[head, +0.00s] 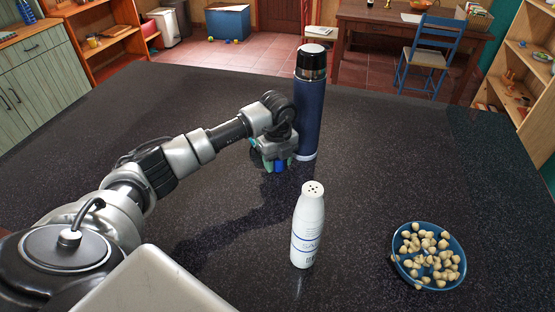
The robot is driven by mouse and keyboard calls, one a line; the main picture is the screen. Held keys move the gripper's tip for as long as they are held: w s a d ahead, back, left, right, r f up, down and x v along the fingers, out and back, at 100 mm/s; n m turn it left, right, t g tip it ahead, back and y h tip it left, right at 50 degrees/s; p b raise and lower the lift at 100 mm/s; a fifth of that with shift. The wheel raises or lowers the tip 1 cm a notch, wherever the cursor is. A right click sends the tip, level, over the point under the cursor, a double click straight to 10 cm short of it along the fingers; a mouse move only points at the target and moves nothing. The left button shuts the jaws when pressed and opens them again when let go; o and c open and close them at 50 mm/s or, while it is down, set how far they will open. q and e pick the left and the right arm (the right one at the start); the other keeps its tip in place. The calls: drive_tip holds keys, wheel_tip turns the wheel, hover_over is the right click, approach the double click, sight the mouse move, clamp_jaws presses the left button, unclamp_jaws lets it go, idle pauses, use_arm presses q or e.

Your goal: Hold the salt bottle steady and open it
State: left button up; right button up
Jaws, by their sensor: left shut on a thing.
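The salt bottle (308,228) stands upright on the dark counter in the front middle. It is white with blue lettering, and its top shows several small holes with no cap over them. My left gripper (275,165) is behind and to the left of the bottle, apart from it, pointing down close to the counter. It is shut on a small blue thing (280,167), mostly hidden between the teal fingertips; I cannot tell for sure what it is. My right gripper is not in view.
A tall dark blue flask (308,115) with a black and silver top stands right beside my left gripper. A blue divided bowl (451,281) of pale round pieces sits at the right. The counter (400,170) between them is clear.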

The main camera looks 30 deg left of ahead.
use_arm(q)
drive_tip(key=shift+f, duration=0.25)
drive_tip(key=shift+f, duration=0.1)
drive_tip(key=o, duration=1)
wheel_tip(320, 180, up, 11)
drive_tip(key=b, duration=0.2)
drive_tip(key=shift+b, duration=0.3)
drive_tip(key=shift+r, duration=0.65)
